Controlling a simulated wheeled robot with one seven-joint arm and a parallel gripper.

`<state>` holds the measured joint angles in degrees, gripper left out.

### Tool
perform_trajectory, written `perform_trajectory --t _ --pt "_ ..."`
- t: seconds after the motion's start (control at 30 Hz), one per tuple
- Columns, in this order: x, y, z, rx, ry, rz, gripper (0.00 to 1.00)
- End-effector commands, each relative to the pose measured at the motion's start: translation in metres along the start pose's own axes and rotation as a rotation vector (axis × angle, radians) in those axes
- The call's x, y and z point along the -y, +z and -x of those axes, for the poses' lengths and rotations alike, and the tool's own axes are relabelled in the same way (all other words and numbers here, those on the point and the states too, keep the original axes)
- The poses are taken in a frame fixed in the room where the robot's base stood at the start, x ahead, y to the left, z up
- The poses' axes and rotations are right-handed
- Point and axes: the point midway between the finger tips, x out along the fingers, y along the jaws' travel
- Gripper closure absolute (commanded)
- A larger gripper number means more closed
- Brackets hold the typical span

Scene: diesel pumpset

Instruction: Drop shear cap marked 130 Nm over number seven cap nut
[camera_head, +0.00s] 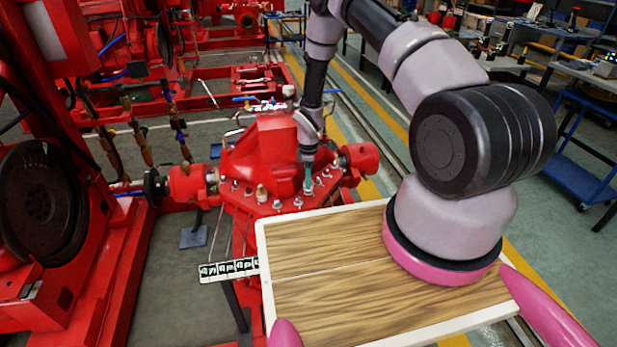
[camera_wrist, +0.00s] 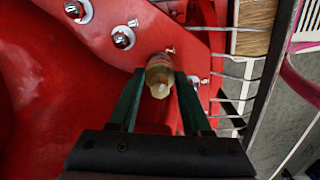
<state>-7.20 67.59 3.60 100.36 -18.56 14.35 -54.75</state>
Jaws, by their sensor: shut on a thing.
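My gripper (camera_wrist: 158,95) is shut on a small yellowish cap (camera_wrist: 159,77), which sits between the two green fingertips. No marking on the cap can be read. In the wrist view the cap is over the edge of the red flange, beside several silver nuts (camera_wrist: 123,38); I cannot tell whether it touches a nut beneath it. In the head view my gripper (camera_head: 308,186) points down at the front right of the red pump housing (camera_head: 268,143), among nuts (camera_head: 298,202) on its flange. The nut numbers are too small to read.
A brass-coloured fitting (camera_head: 261,193) stands on the flange left of my gripper. A wood-topped tray (camera_head: 330,300) with a white rim lies in front. A strip with black-and-white labels (camera_head: 228,269) is left of it. A blue cart (camera_head: 580,160) stands at the right.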

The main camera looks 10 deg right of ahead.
Motion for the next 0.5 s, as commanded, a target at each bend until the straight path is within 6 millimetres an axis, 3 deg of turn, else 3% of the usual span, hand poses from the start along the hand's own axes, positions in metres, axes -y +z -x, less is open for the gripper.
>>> perform_trajectory --t 0.5 --pt "0.000 0.000 -0.016 0.000 0.000 -0.001 1.00"
